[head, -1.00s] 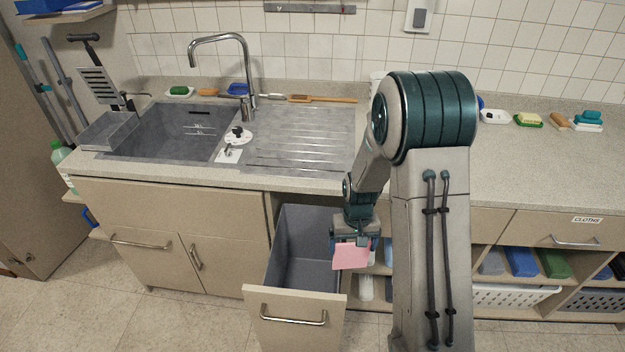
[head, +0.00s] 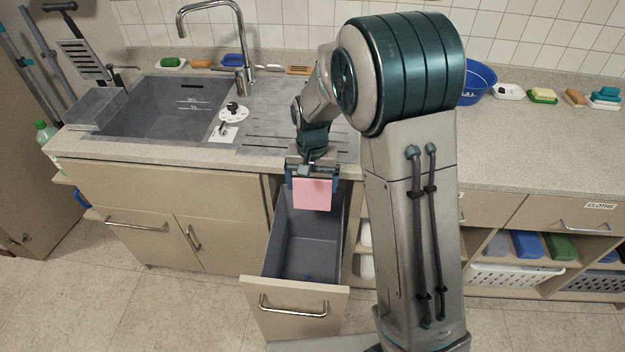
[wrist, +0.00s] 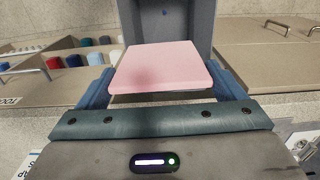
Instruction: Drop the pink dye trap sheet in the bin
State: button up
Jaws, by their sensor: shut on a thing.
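The pink dye trap sheet (head: 312,194) is a flat pink square hanging from my gripper (head: 312,176). In the wrist view the sheet (wrist: 160,66) lies between the blue fingers, with a darker pink smudge on it. My gripper is shut on the sheet. The bin (head: 304,258) is a grey tub in a pulled-out drawer under the counter, open at the top. In the head view the sheet shows over the rear part of the bin. The bin's grey wall (wrist: 166,25) also shows beyond the sheet in the wrist view.
The drawer front (head: 294,306) with its metal handle stands out from the cabinets. The counter edge (head: 180,156) and sink (head: 168,108) lie behind and left. Shelves with folded cloths (head: 541,244) and a white basket (head: 518,274) are at the right.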

aim_at(312, 193)
jog(key=shift+f+b, duration=1.35)
jog(key=shift+f, duration=1)
jog(key=o, duration=0.9)
jog(key=shift+r, duration=0.15)
notch_tip(312, 193, up, 13)
jog(key=shift+b, duration=0.35)
jog(key=shift+r, duration=0.3)
